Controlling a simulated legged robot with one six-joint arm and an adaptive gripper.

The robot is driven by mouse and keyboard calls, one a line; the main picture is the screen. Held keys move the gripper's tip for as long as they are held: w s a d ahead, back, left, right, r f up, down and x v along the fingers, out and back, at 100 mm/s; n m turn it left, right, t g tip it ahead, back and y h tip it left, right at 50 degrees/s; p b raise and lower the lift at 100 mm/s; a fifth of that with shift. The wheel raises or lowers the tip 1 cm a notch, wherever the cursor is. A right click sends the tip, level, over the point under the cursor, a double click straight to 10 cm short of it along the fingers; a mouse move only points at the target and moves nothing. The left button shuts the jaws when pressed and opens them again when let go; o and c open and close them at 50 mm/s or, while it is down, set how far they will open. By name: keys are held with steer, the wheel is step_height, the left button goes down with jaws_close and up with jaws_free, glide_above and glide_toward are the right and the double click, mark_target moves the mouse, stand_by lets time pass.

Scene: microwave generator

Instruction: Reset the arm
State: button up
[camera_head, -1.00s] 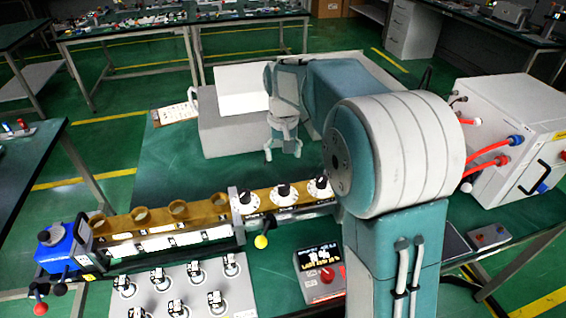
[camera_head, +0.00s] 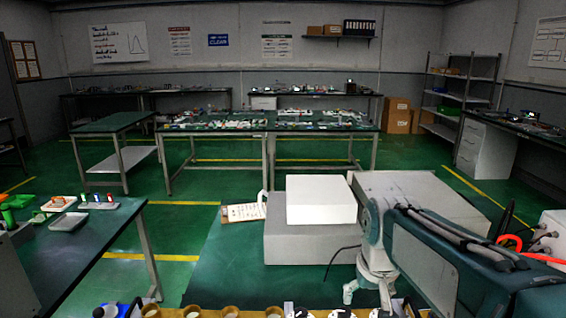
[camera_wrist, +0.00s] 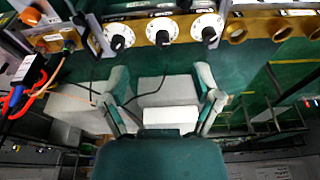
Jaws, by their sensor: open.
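My gripper (camera_head: 367,291) hangs in front of the grey box at the lower right of the head view, its fingers apart and with nothing seen between them. In the wrist view, my gripper (camera_wrist: 162,88) shows two spread grey-green fingers. The row of white dials (camera_wrist: 162,30) with black knobs lies across the top of that view, apart from the fingers. In the head view only the tops of the dials (camera_head: 341,314) show at the bottom edge. My arm comes in from the right.
A white box (camera_head: 321,200) sits on a grey box (camera_head: 312,242) on the green bench (camera_head: 228,270), beside a clipboard (camera_head: 243,212). Brass rings (camera_head: 232,312) line the front. A side bench (camera_head: 75,255) stands left. Red cables (camera_head: 540,256) are at right.

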steer(key=s+f+t, duration=0.1)
steer(key=s+t, duration=0.2)
steer(key=s, duration=1.2)
steer(key=shift+f, duration=0.4)
